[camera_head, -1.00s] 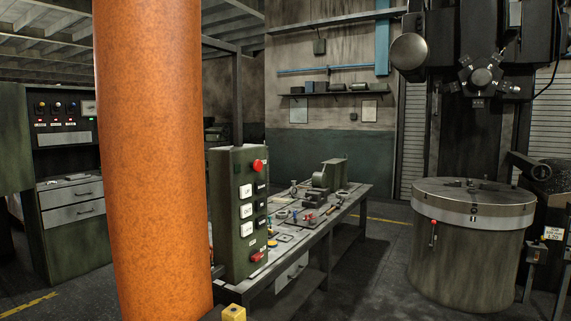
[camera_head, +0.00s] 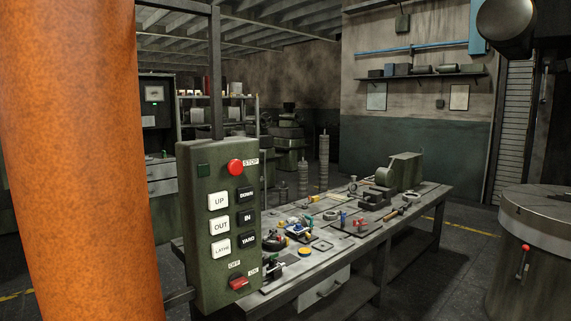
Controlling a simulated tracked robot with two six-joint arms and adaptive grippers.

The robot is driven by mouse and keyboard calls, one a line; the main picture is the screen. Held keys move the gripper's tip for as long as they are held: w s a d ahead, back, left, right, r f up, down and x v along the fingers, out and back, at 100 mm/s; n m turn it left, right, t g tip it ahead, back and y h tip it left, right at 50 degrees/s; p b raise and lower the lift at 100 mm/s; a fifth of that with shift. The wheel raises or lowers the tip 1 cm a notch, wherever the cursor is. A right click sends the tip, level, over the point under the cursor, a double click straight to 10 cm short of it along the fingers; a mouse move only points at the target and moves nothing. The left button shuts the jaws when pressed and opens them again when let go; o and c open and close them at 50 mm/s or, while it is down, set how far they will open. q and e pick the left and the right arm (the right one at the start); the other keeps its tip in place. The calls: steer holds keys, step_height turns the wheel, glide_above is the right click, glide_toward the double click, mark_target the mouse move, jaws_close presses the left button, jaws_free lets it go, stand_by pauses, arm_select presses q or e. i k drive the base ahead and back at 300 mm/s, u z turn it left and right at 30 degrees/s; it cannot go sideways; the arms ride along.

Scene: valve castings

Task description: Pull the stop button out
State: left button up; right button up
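The stop button (camera_head: 235,167) is a round red knob near the top of a green control panel (camera_head: 212,272), with a "STOP" label at its right. From this angle I cannot tell whether it is pushed in or out. Below it are white buttons marked UP, OUT and LATHE, and black buttons marked DOWN, IN and YARD. A red switch (camera_head: 238,283) with OFF and ON labels sits at the bottom. Neither of my grippers shows in the head view.
A large orange column (camera_head: 80,180) fills the left, close beside the panel. A workbench (camera_head: 425,200) with tools and small parts stands behind the panel. A round machine table (camera_head: 540,220) stands at the right. Dark floor lies open between bench and machine.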

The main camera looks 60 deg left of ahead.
mark_target(234, 167)
steer(key=z, duration=0.3)
steer(key=i, duration=0.5)
steer(key=u, duration=1.35)
steer(key=i, duration=0.15)
steer(key=u, duration=1.85)
steer(key=k, duration=0.6)
steer(key=u, duration=0.2)
steer(key=i, duration=0.6)
steer(key=z, duration=0.2)
steer(key=k, duration=0.5)
